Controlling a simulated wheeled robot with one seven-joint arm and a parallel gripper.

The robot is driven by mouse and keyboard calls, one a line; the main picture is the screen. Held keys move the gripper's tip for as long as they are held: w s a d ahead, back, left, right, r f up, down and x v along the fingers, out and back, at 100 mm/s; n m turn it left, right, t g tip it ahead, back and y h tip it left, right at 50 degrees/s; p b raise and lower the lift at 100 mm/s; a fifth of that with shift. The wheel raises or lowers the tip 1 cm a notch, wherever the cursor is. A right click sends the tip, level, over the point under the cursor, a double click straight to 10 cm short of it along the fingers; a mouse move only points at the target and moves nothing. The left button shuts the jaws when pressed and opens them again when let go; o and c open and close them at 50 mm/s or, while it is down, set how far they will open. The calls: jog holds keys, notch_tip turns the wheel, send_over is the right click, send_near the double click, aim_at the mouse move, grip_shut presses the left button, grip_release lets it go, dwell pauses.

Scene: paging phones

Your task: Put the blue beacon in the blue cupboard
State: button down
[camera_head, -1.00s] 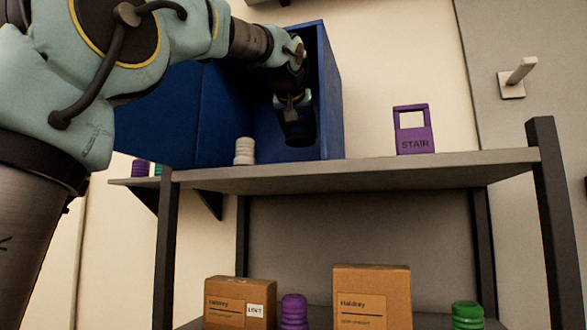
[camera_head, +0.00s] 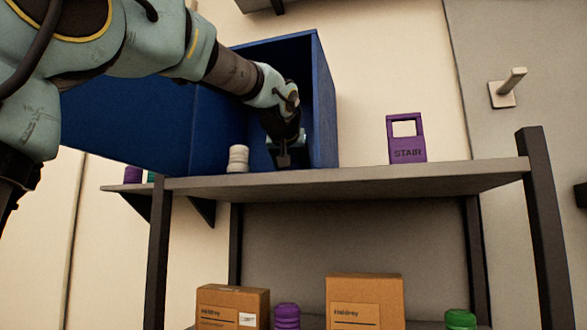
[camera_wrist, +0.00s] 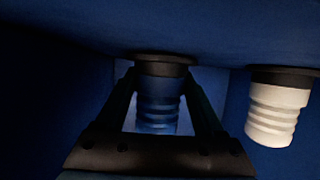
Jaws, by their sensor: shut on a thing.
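The blue cupboard (camera_head: 325,110) stands on the shelf with its front open. My gripper (camera_head: 283,158) reaches down inside it, near its right wall. In the wrist view, my gripper (camera_wrist: 160,105) is shut on the blue beacon (camera_wrist: 157,112), a ribbed blue body with a dark disc base. The base lies close to the blue surface at the picture's top; I cannot tell if it touches. A white ribbed beacon (camera_head: 238,158) stands in the cupboard, left of my gripper. It also shows in the wrist view (camera_wrist: 272,112), apart from the blue one.
A purple STAIR block (camera_head: 406,138) stands on the shelf (camera_head: 400,178) to the right. A purple item (camera_head: 133,174) stands at the shelf's left. Boxes (camera_head: 232,305) and purple (camera_head: 287,316) and green (camera_head: 461,319) ribbed items are below.

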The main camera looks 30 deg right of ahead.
grip_release()
jog(key=shift+f, duration=0.15)
jog(key=shift+r, duration=0.2)
jog(key=shift+s+a, duration=0.2)
jog(key=shift+s, duration=0.1)
jog(key=b+v, duration=0.3)
jog(key=v, duration=0.8)
jog(key=shift+s+a+b, duration=0.1)
jog(key=shift+b, duration=0.3)
